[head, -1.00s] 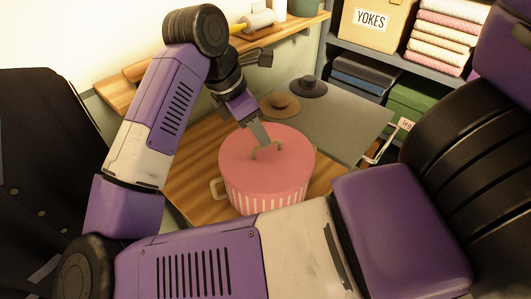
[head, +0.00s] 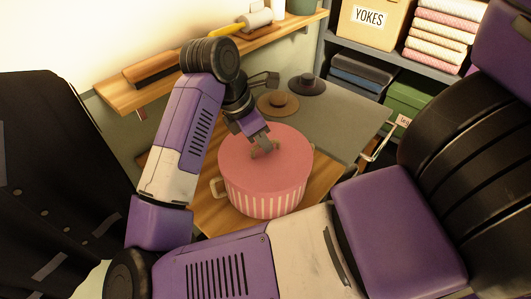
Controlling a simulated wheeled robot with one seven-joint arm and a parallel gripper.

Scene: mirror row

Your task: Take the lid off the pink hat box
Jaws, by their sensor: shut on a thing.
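The pink hat box (head: 268,201) stands on the wooden table, with pale stripes on its side and a handle at its left. Its plain pink lid (head: 285,150) covers the top and looks seated on the box. My gripper (head: 263,150) reaches down from above to the middle of the lid. It is shut on the lid's knob or handle, which is mostly hidden by the fingers.
Two small hats, a brown one (head: 277,102) and a dark one (head: 307,85), lie on the grey surface (head: 345,130) behind the box. A wall shelf (head: 140,92) is behind my arm. A dark coat (head: 45,190) hangs at left. Shelving with a YOKES box (head: 372,25) stands at back right.

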